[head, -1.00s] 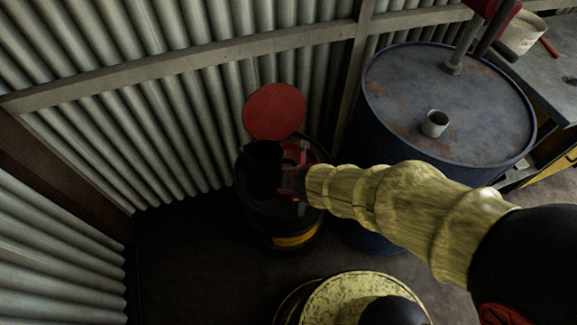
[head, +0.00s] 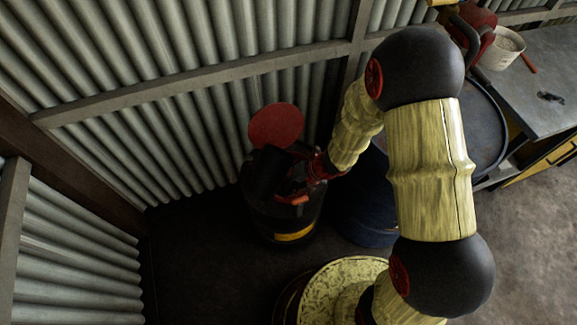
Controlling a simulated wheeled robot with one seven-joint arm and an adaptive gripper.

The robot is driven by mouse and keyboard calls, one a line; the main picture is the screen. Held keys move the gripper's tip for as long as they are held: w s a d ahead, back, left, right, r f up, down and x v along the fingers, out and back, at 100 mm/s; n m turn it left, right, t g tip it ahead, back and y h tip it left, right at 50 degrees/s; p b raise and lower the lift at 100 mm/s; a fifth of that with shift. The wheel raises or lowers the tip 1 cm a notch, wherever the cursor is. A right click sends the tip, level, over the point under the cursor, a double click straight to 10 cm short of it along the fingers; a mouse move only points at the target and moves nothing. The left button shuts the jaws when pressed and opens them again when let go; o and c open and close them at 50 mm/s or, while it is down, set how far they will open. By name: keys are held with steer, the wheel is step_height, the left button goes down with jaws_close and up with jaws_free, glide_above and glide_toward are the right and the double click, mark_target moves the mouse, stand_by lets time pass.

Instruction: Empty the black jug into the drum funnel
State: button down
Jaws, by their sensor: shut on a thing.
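The black jug (head: 267,173) is in my gripper (head: 300,172), above the dark drum (head: 264,221) with a yellow label. The jug looks tilted, but its mouth and any liquid are too dark to make out. My red gripper is shut on the jug from its right side. A red round lid (head: 276,125) stands raised behind the jug, against the wall. Red parts show around the jug over the drum top; I cannot tell funnel rim from gripper there. The funnel's inside is hidden.
A blue drum (head: 366,217) stands to the right, mostly behind my arm. A workbench (head: 545,95) with a white bucket (head: 502,50) is at the upper right. Corrugated walls (head: 195,140) close in behind and left. Floor is bare at lower right.

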mark_target(283, 195)
steer(key=shift+s+a+m+g+y+p, duration=0.3)
steer(key=shift+s+a+g+y+p, duration=0.1)
steer(key=shift+g+y+p, duration=0.3)
steer(key=shift+s+a+f+m+g+y, duration=0.3)
steer(key=shift+s+a+f+g+y, duration=0.15)
steer(key=shift+g+y, duration=0.35)
steer(key=shift+s+a+r+g+y+b, duration=0.15)
steer(key=shift+r+g+y+b, duration=0.15)
steer(key=shift+r+y, duration=0.15)
steer(key=shift+s+g+y+p, duration=0.1)
steer(key=shift+g+y+p, duration=0.2)
steer(key=shift+p, duration=0.35)
steer(key=shift+s+a+m, duration=0.1)
steer(key=shift+m, duration=0.2)
steer(key=shift+s+a+r+y, duration=0.1)
steer(key=shift+s+a+y, duration=0.15)
steer(key=shift+s+a, duration=0.5)
